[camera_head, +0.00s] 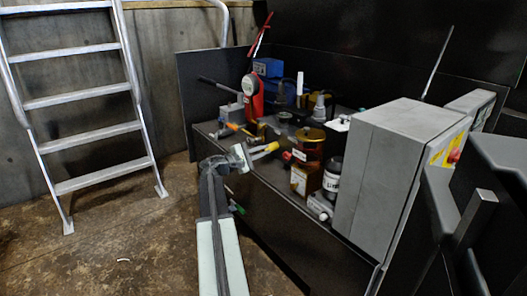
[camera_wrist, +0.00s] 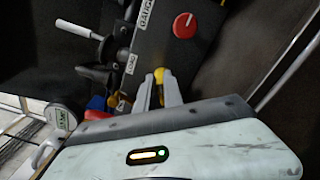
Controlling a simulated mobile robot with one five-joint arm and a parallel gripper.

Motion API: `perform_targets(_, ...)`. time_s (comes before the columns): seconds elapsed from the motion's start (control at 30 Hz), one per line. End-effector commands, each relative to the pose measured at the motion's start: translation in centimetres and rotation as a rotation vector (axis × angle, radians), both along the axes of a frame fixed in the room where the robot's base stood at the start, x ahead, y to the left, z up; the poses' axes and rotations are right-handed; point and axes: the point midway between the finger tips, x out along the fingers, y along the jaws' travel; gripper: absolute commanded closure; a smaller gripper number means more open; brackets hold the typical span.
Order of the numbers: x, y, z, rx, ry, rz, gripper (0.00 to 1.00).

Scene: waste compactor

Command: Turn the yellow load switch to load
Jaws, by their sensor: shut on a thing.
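The yellow load switch (camera_wrist: 159,74) shows as a small rounded yellow piece between my fingertips in the wrist view. A label that seems to read LOAD is on the dark plate just left of it. My gripper (camera_wrist: 159,88) is shut on the switch, with one pale finger on each side. In the head view my gripper (camera_head: 246,154) is at the front edge of the bench, by a yellow handle (camera_head: 265,149) that points right. The fingers hide the lower part of the switch, and I cannot read its setting.
A red knob (camera_wrist: 185,25) is on the dark plate beyond the switch, near a GAUGE label. Brown cylinders (camera_head: 307,150), a red gauge (camera_head: 254,95) and a grey box (camera_head: 385,170) crowd the bench. A ladder (camera_head: 90,100) stands at the left, with bare floor before it.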

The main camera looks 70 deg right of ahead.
Motion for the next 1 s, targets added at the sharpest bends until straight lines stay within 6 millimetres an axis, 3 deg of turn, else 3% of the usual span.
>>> perform_targets(0.5, -0.62, 0.37, -0.92, -0.23, -0.365, -0.011, 1.0)
perform_targets(1.0, -0.67, 0.35, -1.16, -0.322, -0.509, -0.012, 1.0)
